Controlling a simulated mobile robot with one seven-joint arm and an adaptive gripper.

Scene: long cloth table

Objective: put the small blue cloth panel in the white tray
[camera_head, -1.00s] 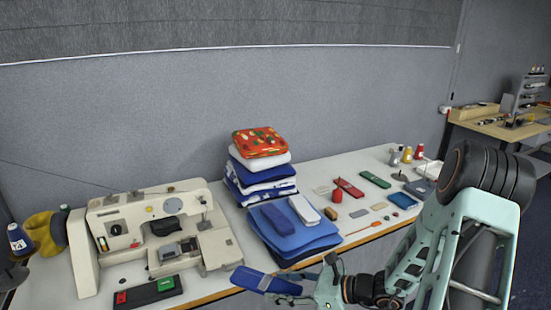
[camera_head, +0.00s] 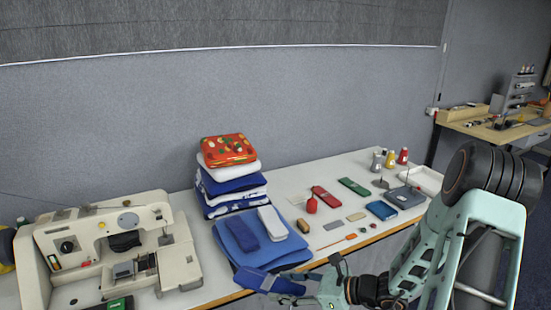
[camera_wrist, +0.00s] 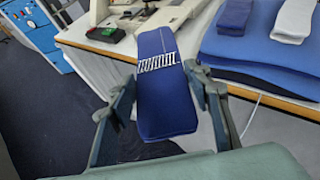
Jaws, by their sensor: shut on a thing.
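My gripper (camera_head: 304,284) is shut on a small blue cloth panel (camera_head: 262,280) and holds it out in front of the table's front edge. In the wrist view the panel (camera_wrist: 166,108) lies lengthwise between the two fingers (camera_wrist: 160,80), with a band of white stripes across it. The white tray (camera_head: 428,183) stands at the far right end of the table, well away from my gripper. It shows only partly, behind a grey-blue box and near my arm.
A sewing machine (camera_head: 105,250) stands at the left. A tall stack of folded cloth (camera_head: 232,185) and a low blue pile (camera_head: 255,238) with two folded pieces on top are mid-table. Several small items and a grey-blue box (camera_head: 404,197) lie between the pile and the tray.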

